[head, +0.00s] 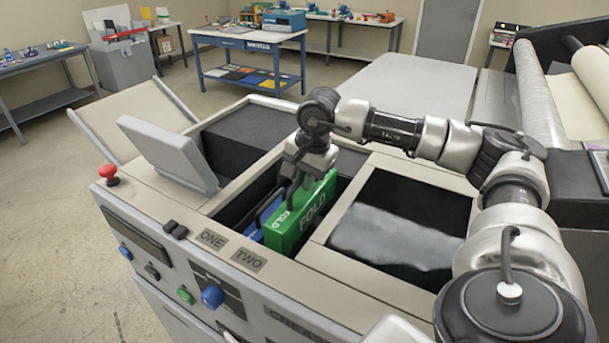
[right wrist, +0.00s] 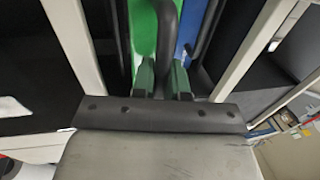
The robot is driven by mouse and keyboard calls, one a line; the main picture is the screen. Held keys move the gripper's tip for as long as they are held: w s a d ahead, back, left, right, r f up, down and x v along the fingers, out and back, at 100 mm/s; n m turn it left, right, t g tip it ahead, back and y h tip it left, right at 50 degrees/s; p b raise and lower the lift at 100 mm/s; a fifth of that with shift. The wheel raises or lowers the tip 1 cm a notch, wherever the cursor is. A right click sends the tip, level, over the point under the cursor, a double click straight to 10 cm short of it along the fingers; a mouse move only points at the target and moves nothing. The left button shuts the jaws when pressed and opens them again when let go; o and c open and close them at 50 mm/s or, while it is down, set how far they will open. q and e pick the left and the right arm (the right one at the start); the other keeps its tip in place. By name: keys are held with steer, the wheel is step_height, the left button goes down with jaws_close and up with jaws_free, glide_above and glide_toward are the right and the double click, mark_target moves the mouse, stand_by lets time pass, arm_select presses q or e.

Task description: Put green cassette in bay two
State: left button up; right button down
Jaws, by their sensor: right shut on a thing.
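The green cassette (head: 311,216), marked FOLD, stands upright in the open slot of the machine, its lower part hidden by the slot's front edge. It also shows in the right wrist view (right wrist: 144,35). A blue cassette (head: 252,231) sits just left of it; in the right wrist view it is on the right (right wrist: 188,28). My right gripper (head: 294,188) is above the green cassette, shut on its dark handle (right wrist: 167,40). The labels ONE (head: 212,239) and TWO (head: 249,259) are on the front ledge; the green cassette is behind TWO. My left gripper is not in view.
A raised grey lid (head: 168,153) stands left of the slot. A dark glossy recess (head: 395,230) lies to the right, beyond a beige divider. A red knob (head: 109,173) sticks up at the left corner. A blue table (head: 250,48) stands behind.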

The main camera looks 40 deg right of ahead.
steer(key=shift+f+b, duration=3.7)
steer(key=shift+f, duration=0.7)
steer(key=shift+f+b, duration=0.55)
steer(key=shift+f, duration=0.25)
steer(key=c, duration=1.1)
jaws_free()
steer(key=shift+o, duration=0.2)
steer(key=r+p, duration=0.2)
steer(key=r, duration=0.1)
steer(key=s+r+p, duration=0.1)
steer(key=r+p, duration=0.1)
steer(key=r, duration=0.2)
steer(key=s+r+p, duration=0.1)
steer(key=r+p, duration=0.1)
steer(key=r, duration=0.1)
steer(key=shift+d+r, duration=0.25)
steer(key=shift+r, duration=0.05)
steer(key=shift+f, duration=0.1)
